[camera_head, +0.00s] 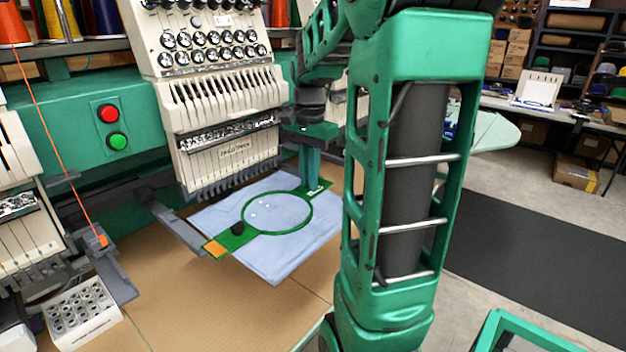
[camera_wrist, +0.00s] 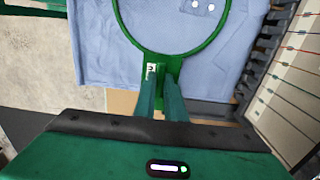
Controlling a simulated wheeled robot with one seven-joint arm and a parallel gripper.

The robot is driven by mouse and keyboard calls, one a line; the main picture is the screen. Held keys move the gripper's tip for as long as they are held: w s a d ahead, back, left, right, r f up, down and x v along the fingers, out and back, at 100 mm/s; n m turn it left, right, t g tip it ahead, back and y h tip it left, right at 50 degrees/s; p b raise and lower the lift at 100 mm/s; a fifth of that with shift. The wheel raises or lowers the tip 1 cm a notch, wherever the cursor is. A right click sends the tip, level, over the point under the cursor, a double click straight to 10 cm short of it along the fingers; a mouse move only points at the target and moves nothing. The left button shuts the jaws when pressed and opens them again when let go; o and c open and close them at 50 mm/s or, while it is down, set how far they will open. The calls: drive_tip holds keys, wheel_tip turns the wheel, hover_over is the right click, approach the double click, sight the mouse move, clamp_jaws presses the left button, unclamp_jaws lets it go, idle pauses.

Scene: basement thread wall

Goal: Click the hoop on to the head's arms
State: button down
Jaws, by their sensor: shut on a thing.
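The green hoop (camera_head: 310,213) holds pale blue cloth (camera_head: 262,262) and lies roughly level below the sewing head (camera_head: 222,140). My gripper (camera_head: 309,186) is shut on the hoop's right-hand bracket; in the wrist view its two fingers (camera_wrist: 160,72) close on the bracket beside a small white label. The hoop's other bracket (camera_head: 217,246) has an orange end and lies close to the head's grey left arm (camera_head: 176,226). I cannot tell whether bracket and arm touch. The head's other arm is not clearly visible behind the cloth and my gripper.
A tan table (camera_head: 185,300) lies under the cloth, with free room at the front. A white tray of bobbins (camera_head: 82,312) stands front left. A second head (camera_head: 22,200) is at the far left. Red and green buttons (camera_head: 112,128) sit on the machine's green beam.

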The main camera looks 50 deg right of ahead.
sight(299, 187)
drive_tip(key=shift+w+f, duration=0.2)
drive_tip(key=shift+w, duration=1.6)
drive_tip(key=shift+f, duration=0.2)
drive_tip(key=shift+a, duration=0.1)
drive_tip(key=c, duration=1.7)
unclamp_jaws()
drive_tip(key=shift+c, duration=0.2)
